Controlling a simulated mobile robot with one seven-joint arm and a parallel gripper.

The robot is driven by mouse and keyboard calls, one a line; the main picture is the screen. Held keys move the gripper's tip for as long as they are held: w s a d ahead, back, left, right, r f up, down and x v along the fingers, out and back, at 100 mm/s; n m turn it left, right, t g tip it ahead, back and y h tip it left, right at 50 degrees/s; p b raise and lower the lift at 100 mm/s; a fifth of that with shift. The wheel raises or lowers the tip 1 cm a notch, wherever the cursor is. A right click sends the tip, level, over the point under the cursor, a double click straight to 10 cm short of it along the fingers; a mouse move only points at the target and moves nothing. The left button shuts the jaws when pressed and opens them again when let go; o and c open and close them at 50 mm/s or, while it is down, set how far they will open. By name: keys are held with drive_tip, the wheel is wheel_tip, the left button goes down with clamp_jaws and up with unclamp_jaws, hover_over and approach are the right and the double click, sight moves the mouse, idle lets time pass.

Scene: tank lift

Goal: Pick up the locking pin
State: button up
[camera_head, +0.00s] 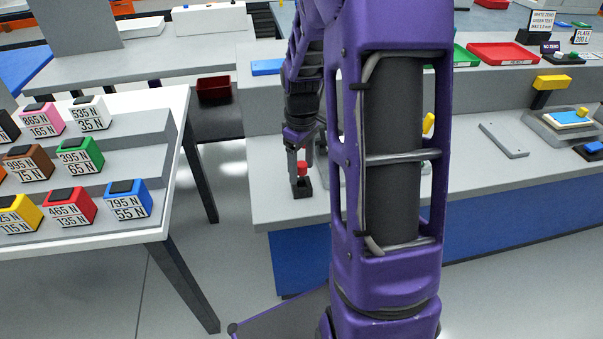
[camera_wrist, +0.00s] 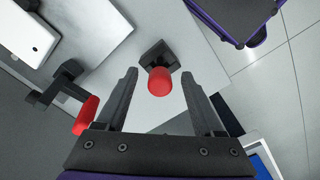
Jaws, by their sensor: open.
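The locking pin looks like a red-topped peg (camera_head: 302,168) standing in a small black square holder (camera_head: 302,190) near the left end of the grey bench. In the wrist view, the red top (camera_wrist: 159,82) is between the two dark fingers, with the holder (camera_wrist: 158,55) below it. My gripper (camera_head: 302,157) points down over the pin; it also shows in the wrist view (camera_wrist: 159,76). The fingers are open, one on each side of the red top, with visible gaps. The pin's lower part is hidden by its red top and the holder.
A dark bracket (camera_wrist: 62,85) with a red end (camera_wrist: 86,115) stands left of the fingers in the wrist view. A table with labelled coloured blocks (camera_head: 70,207) stands at left. A red tray (camera_head: 503,54) and grey bar (camera_head: 503,140) lie farther right. My arm hides the bench's middle.

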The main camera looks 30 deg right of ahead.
drive_tip(key=shift+c, duration=0.2)
clamp_jaws()
drive_tip(key=shift+r, duration=0.1)
